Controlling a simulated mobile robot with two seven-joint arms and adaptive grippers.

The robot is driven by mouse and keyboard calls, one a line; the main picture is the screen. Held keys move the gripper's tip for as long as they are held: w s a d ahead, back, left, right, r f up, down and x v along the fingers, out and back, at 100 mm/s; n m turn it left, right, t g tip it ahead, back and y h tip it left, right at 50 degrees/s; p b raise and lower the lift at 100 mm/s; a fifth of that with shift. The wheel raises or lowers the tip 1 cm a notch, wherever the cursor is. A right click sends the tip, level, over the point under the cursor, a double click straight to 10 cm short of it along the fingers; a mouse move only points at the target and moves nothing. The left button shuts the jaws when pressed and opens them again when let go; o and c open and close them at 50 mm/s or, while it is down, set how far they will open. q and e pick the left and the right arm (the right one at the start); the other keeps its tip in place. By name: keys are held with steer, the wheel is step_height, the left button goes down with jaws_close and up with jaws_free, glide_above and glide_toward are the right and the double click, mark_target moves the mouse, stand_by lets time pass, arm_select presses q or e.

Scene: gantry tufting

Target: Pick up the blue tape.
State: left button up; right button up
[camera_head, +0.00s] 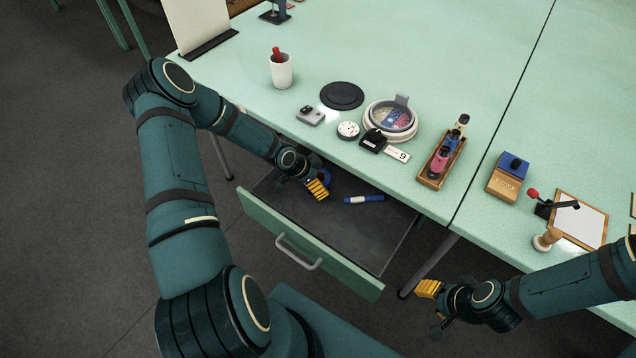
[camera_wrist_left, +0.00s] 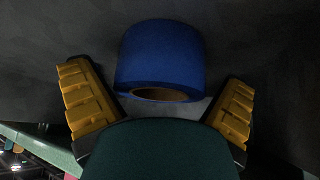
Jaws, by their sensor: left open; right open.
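The blue tape (camera_wrist_left: 162,58) is a roll in the left wrist view, between and just beyond the two yellow fingers of my left gripper (camera_wrist_left: 158,108). In the head view a bit of the blue tape (camera_head: 325,177) shows at the far side of my left gripper (camera_head: 318,189), which is inside the open drawer (camera_head: 340,232). The left gripper is open, with a finger on either side of the roll; I cannot tell whether they touch it. My right gripper (camera_head: 428,290) is open and empty, in front of the table at the right.
A blue and white marker (camera_head: 364,199) lies in the drawer, right of the left gripper. The drawer front with its grey handle (camera_head: 298,253) stands out from the green table (camera_head: 330,60). A white cup (camera_head: 281,72) and a wooden tray of bottles (camera_head: 440,160) stand on top.

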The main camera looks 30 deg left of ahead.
arm_select(q)
steer(key=c, duration=1)
steer(key=shift+r, duration=0.15)
steer(key=shift+c, duration=0.2)
